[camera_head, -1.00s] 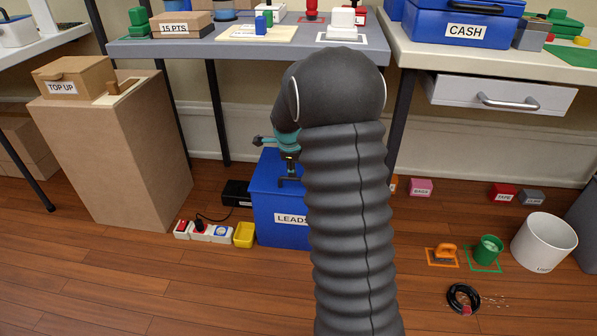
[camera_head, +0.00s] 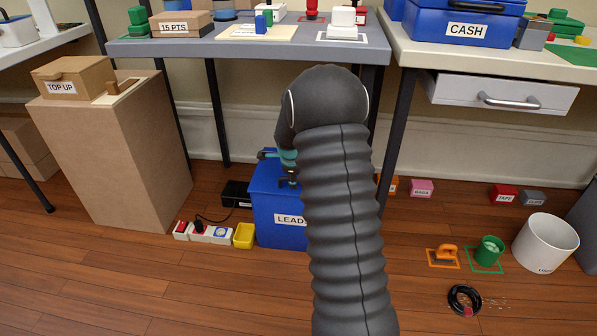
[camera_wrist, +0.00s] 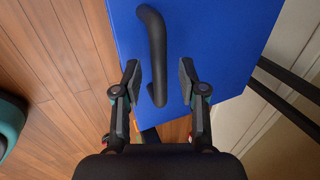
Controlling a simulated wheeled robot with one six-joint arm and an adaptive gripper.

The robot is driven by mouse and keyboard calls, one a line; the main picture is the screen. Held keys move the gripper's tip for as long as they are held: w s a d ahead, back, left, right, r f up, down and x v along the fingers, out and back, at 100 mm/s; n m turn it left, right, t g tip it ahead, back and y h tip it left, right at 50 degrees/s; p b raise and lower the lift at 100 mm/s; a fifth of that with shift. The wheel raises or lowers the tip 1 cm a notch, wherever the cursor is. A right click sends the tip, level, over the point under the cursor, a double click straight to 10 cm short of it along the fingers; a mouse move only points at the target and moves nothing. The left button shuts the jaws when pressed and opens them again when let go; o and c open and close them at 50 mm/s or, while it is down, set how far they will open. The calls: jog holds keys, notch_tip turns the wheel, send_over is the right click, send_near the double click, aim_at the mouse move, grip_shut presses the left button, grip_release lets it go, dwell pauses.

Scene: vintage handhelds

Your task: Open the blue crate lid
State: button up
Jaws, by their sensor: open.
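The blue crate (camera_head: 268,208), labelled LEADS, stands on the floor under the grey table, its right side hidden behind my arm. Its flat blue lid (camera_wrist: 217,45) fills much of the wrist view and looks shut. A black bar handle (camera_wrist: 156,40) runs along the lid. My gripper (camera_wrist: 160,82) is open over the lid, with one finger on each side of the handle's near end. I cannot tell whether the fingers touch the handle. In the head view my gripper (camera_head: 288,182) shows only partly, above the crate top.
A yellow bin (camera_head: 244,235) and a power strip (camera_head: 205,233) lie left of the crate, with a black box (camera_head: 236,193) behind them. Table legs (camera_head: 217,112) stand near. Open floor lies in front. A white bin (camera_head: 545,243) stands at the right.

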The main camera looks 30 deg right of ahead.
grip_shut()
jog(key=shift+w+d+r+p, duration=0.1)
jog(key=shift+w+r+p, duration=0.1)
jog(key=shift+r, duration=0.4)
jog(key=shift+w+d+r+p, duration=0.15)
jog(key=shift+r+p, duration=0.05)
jog(key=shift+r, duration=0.45)
jog(key=shift+w+d+r+p, duration=0.1)
jog(key=shift+w+r+p, duration=0.1)
jog(key=shift+r, duration=0.4)
jog(key=r, duration=0.1)
jog(key=r+p, duration=0.1)
jog(key=w+d+r, duration=0.1)
jog(key=shift+w+r, duration=0.1)
jog(key=shift+r, duration=0.05)
grip_release()
